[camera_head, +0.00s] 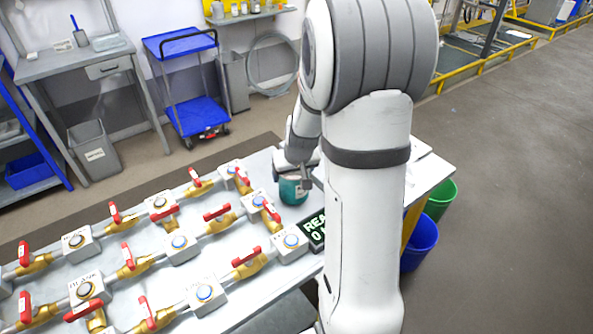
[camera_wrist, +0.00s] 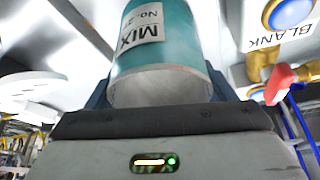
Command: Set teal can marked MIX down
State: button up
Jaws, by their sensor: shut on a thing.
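The teal can (camera_head: 292,190) is at the far right part of the table (camera_head: 262,168), next to the black display block. In the wrist view the can (camera_wrist: 178,50) fills the upper middle, with a white label (camera_wrist: 141,27) reading MIX that looks upside down there. My gripper (camera_head: 303,172) is shut on the can; in the wrist view its jaws (camera_wrist: 160,95) stand on both sides of it. Whether the can's base touches the table cannot be told, as my arm covers part of that area.
Brass valves with red handles (camera_head: 247,260) and grey boxes with blue buttons (camera_head: 290,241) fill the table left of the can. A black display (camera_head: 313,231) is close in front. A blue bucket (camera_head: 419,246) and a green bucket (camera_head: 441,197) stand on the floor at right.

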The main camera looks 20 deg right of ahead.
jog(key=shift+f, duration=0.2)
jog(key=o, duration=1.1)
jog(key=shift+r, duration=0.1)
